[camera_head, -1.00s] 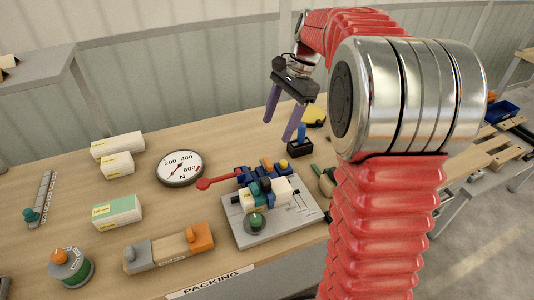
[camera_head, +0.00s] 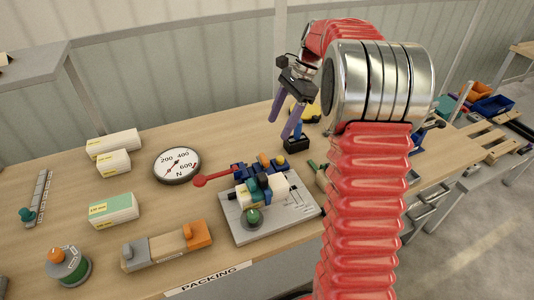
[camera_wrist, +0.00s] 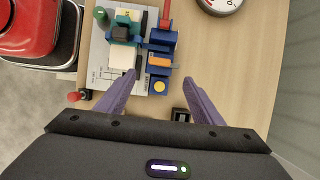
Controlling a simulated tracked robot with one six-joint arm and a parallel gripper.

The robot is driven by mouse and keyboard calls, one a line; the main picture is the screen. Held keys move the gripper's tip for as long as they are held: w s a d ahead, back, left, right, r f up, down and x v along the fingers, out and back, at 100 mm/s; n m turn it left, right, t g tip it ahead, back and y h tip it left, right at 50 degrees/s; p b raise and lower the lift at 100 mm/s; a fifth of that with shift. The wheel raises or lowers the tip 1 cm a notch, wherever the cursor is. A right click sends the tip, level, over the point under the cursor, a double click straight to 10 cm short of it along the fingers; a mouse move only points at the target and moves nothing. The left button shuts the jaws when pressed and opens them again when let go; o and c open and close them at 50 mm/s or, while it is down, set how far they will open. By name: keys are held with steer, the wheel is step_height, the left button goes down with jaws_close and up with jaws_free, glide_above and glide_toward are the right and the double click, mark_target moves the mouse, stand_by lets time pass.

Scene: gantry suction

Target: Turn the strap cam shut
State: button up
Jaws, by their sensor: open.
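A grey fixture plate (camera_head: 268,229) on the bench carries a white block (camera_head: 275,191) with a teal strap piece (camera_head: 263,181) over it. Behind the block is a blue mechanism (camera_head: 240,171) with a red lever (camera_head: 215,177) reaching left, an orange piece and a yellow round end. I cannot tell for sure which part is the strap cam. In the wrist view the blue mechanism (camera_wrist: 162,40) and its orange piece (camera_wrist: 160,63) lie just beyond my fingertips. My gripper (camera_head: 279,129) is open and empty, above and behind the fixture; its purple fingers also show in the wrist view (camera_wrist: 159,78).
A dial gauge (camera_head: 178,165) lies left of the red lever. A black base with a blue stick (camera_head: 297,142) stands behind the fixture, close to my fingers. White boxes (camera_head: 112,143) and an orange-and-grey clamp (camera_head: 168,246) are left.

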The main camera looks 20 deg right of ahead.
mark_target(265, 157)
steer(key=x, duration=1.2)
steer(key=shift+a+f, duration=0.1)
steer(key=shift+f, duration=0.1)
steer(key=shift+c, duration=0.4)
steer(key=c, duration=0.9)
steer(key=shift+c, duration=0.3)
